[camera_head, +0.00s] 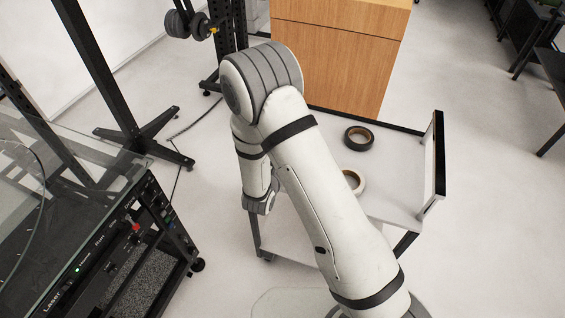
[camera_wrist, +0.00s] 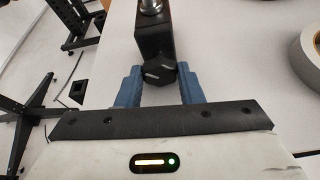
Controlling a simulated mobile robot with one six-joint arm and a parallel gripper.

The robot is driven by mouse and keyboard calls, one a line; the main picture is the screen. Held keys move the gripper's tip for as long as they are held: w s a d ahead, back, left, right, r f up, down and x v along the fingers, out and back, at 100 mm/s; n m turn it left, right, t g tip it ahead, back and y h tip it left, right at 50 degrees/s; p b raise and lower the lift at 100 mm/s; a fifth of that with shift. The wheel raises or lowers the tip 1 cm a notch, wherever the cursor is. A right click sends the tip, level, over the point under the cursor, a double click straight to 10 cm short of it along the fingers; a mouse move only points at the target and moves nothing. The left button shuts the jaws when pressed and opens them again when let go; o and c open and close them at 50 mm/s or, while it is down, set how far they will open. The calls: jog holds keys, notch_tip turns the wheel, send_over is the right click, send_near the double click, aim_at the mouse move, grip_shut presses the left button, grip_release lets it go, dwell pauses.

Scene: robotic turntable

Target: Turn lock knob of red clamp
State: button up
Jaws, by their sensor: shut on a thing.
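In the wrist view, a dark knob (camera_wrist: 160,73) with a faceted edge and light marks sits at the near end of a black block (camera_wrist: 154,36). A silver metal post (camera_wrist: 151,6) rises at the block's far end. My gripper (camera_wrist: 159,75) has two blue fingers, one on each side of the knob, shut on it. No red part of a clamp shows here. In the head view my arm hides the gripper and the knob.
A white cart (camera_head: 395,185) carries a black tape roll (camera_head: 358,138) and a pale roll (camera_head: 354,181), partly behind my arm. The cart's raised end panel (camera_head: 433,165) stands at right. A laser machine (camera_head: 112,250) with a glass top is at left. A wooden cabinet (camera_head: 335,60) stands behind.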

jog(key=shift+a+n, duration=0.3)
jog(key=shift+w+a+n+g+h, duration=0.15)
jog(key=shift+n+g+h, duration=0.25)
jog(key=shift+n+h, duration=1.2)
jog(key=shift+n, duration=0.3)
jog(key=o, duration=1)
jog(key=shift+a, duration=0.1)
